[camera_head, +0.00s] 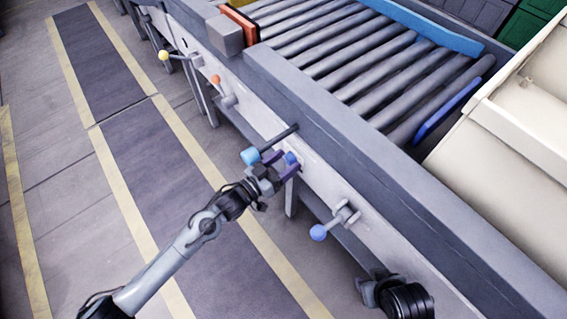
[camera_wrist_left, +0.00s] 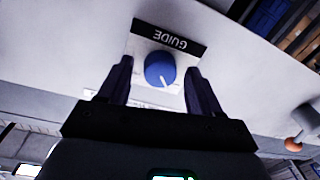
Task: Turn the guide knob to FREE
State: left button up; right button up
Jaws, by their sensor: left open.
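The guide knob (camera_wrist_left: 160,70) is a round blue dial with a white pointer line, on a plate with a black GUIDE label (camera_wrist_left: 170,39) that reads upside down in the left wrist view. The pointer runs toward the lower edge, slightly right. No FREE mark is readable. My left gripper (camera_wrist_left: 159,64) is open, with one dark finger on each side of the knob and a visible gap at each. In the head view my left gripper (camera_head: 281,165) is at the conveyor's side panel, around the small blue knob (camera_head: 291,158). My right gripper's fingers cannot be made out.
A light-blue ball-ended lever (camera_head: 250,156) sticks out close beside my left gripper. A blue-ball lever (camera_head: 319,232) is lower right; orange (camera_head: 215,79) and yellow (camera_head: 163,55) ones are farther up. The roller conveyor (camera_head: 340,50) lies behind the panel. The aisle floor is clear.

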pick_arm(q)
jog(key=c, duration=1)
jog(key=shift+c, duration=0.2)
jog(key=m+p, duration=0.2)
jog(key=m, duration=0.1)
jog(key=shift+m, duration=0.3)
jog(key=m+p, duration=0.1)
jog(key=m, duration=0.3)
jog(key=shift+m, duration=0.3)
jog(key=m+p, duration=0.1)
jog(key=m, duration=0.4)
jog(key=shift+f+m+h, duration=0.1)
jog(key=shift+m+h, duration=0.3)
jog(key=m, duration=0.4)
jog(key=shift+m, duration=0.4)
